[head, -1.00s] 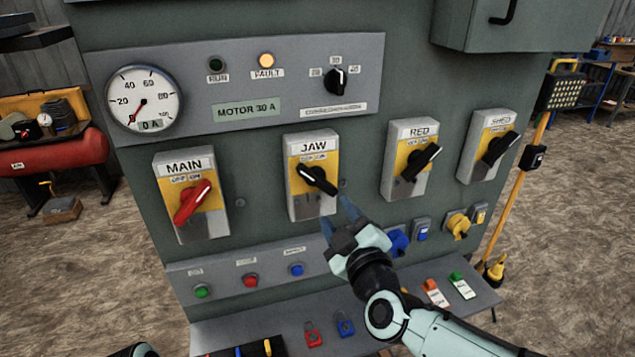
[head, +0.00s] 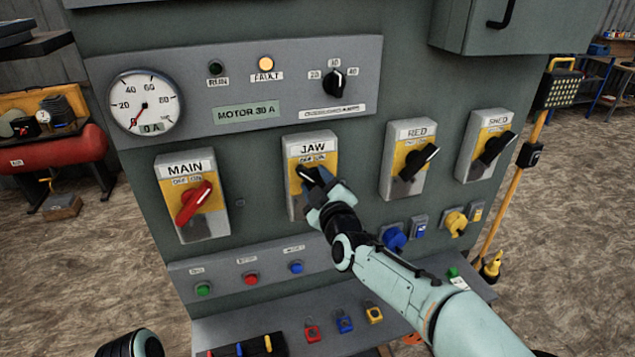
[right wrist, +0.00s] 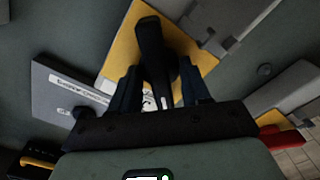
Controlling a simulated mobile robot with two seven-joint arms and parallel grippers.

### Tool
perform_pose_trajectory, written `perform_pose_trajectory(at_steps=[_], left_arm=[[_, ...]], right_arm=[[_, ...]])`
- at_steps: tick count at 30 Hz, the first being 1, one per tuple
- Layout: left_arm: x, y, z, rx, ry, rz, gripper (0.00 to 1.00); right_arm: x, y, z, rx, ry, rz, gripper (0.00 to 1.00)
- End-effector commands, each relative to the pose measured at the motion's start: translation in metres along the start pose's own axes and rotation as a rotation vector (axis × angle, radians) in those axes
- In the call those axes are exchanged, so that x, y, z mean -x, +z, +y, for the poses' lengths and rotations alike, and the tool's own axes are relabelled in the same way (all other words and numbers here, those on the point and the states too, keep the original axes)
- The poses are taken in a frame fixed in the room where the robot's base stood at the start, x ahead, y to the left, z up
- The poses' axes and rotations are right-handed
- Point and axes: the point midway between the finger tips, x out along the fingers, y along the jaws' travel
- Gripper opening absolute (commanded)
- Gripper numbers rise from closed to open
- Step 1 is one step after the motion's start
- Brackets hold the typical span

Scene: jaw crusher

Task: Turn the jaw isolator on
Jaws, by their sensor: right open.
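The jaw isolator (head: 312,152) is a grey box with a yellow plate and a black rotary handle, labelled JAW, on the panel front. My right gripper (head: 318,185) is at its handle and hides most of it in the head view. In the right wrist view the black handle (right wrist: 152,55) stands between the two fingers of my right gripper (right wrist: 158,90). The fingers are open, one on each side, with the handle reaching past their tips. Part of my left arm shows at the bottom left in the head view; its fingers are not visible.
The MAIN isolator (head: 190,195) with a red handle is to the left; the RED (head: 410,160) and SHED (head: 487,147) isolators are to the right. The FAULT lamp (head: 266,61) glows amber. Push buttons (head: 251,279) and a shelf with padlocks (head: 344,321) lie below.

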Motion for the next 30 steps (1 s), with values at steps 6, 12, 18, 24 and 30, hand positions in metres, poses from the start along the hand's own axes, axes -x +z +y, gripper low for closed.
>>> perform_pose_trajectory(at_steps=[6, 12, 18, 24, 30], left_arm=[[0.000, 0.000, 0.000, 0.000, 0.000, 0.000, 0.43], [-0.001, 0.001, 0.000, 0.000, 0.000, -0.001, 0.43], [-0.004, 0.003, -0.003, 0.001, -0.001, -0.004, 0.43], [-0.012, 0.008, -0.007, 0.004, -0.004, -0.011, 0.43], [-0.021, 0.013, -0.012, 0.007, -0.006, -0.018, 0.43]], right_arm=[[0.000, 0.000, 0.000, 0.000, 0.000, 0.000, 0.00], [0.000, 0.000, 0.000, -0.005, 0.000, 0.000, 0.00], [0.001, 0.001, 0.000, -0.055, 0.000, -0.001, 0.00], [0.001, 0.002, 0.000, -0.180, 0.002, -0.001, 0.00], [0.001, 0.002, 0.000, -0.358, 0.003, -0.001, 0.00]])
